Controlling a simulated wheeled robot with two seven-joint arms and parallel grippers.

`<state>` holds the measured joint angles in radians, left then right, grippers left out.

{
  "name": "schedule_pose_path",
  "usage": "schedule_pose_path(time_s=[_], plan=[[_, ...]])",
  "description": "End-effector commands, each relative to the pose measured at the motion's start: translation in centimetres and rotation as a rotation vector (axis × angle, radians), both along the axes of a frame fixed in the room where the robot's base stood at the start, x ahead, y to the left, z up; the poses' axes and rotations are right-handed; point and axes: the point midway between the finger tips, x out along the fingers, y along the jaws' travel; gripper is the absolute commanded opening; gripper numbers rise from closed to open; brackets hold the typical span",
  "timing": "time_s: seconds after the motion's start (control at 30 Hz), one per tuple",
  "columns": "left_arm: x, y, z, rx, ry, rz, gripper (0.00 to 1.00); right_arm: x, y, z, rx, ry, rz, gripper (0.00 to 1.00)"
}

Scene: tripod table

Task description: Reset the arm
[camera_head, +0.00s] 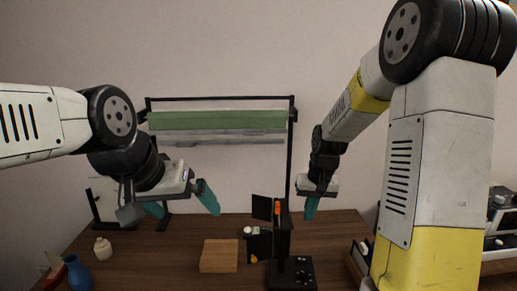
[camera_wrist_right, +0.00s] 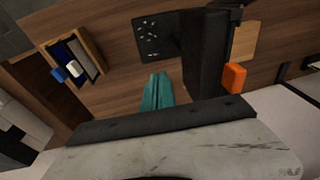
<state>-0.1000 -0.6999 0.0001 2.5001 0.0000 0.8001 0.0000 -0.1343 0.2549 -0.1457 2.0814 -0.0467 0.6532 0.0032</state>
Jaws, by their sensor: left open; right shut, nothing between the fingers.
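My left arm comes in from the left in the head view. Its gripper (camera_head: 181,209) has teal fingers spread apart, open and empty, above the left part of the table. My right arm reaches in from the right. Its gripper (camera_head: 311,207) is shut and empty, pointing down just right of the black stand. In the right wrist view the teal fingers (camera_wrist_right: 156,92) are together over the brown table, with nothing between them. The brown wooden table (camera_head: 190,255) lies under both grippers.
A black stand (camera_head: 283,243) with an orange piece (camera_head: 277,208) rises close left of my right gripper. A wooden block (camera_head: 219,256), a cream jar (camera_head: 103,248) and a blue vase (camera_head: 78,273) stand on the table. A wooden box (camera_wrist_right: 88,45) lies right of my right gripper. A black frame (camera_head: 292,150) stands behind.

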Motion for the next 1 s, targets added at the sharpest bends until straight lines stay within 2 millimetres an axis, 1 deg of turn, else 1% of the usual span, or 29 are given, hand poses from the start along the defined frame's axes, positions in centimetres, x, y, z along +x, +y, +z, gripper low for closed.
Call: schedule_pose_path(time_s=[0.03,0.1,0.17,0.2,0.27,0.3,0.4,0.5,0.6,0.7,0.83,1.0], plan=[[0.0,0.0,0.0,0.000,0.000,0.000,1.00,-1.2,0.1,2.5,0.016,-0.037,-0.001,0.00],[0.0,0.0,0.0,0.000,0.000,0.000,1.00,-3.1,0.2,5.2,0.033,-0.078,0.000,0.00],[0.0,0.0,0.0,0.000,0.000,0.000,1.00,-4.8,0.3,7.3,0.046,-0.113,0.001,0.00],[0.0,0.0,0.0,0.000,0.000,0.000,1.00,-6.0,0.4,8.6,0.055,-0.135,0.003,0.00],[0.0,0.0,0.0,0.000,0.000,0.000,1.00,-7.8,0.5,10.4,0.065,-0.171,0.005,0.00],[0.0,0.0,0.0,0.000,0.000,0.000,1.00,-9.1,0.6,11.4,0.072,-0.195,0.008,0.00],[0.0,0.0,0.0,0.000,0.000,0.000,1.00,-12.4,0.8,13.6,0.084,-0.253,0.014,0.00],[0.0,0.0,0.0,0.000,0.000,0.000,1.00,-15.4,1.0,15.0,0.091,-0.307,0.020,0.00],[0.0,0.0,0.0,0.000,0.000,0.000,1.00,-17.8,1.1,15.7,0.092,-0.349,0.023,0.00],[0.0,0.0,0.0,0.000,0.000,0.000,1.00,-19.3,1.2,16.0,0.092,-0.376,0.027,0.00],[0.0,0.0,0.0,0.000,0.000,0.000,1.00,-20.2,1.2,16.1,0.092,-0.391,0.028,0.00],[0.0,0.0,0.0,0.000,0.000,0.000,1.00,-20.3,1.2,16.1,0.092,-0.393,0.028,0.00]])
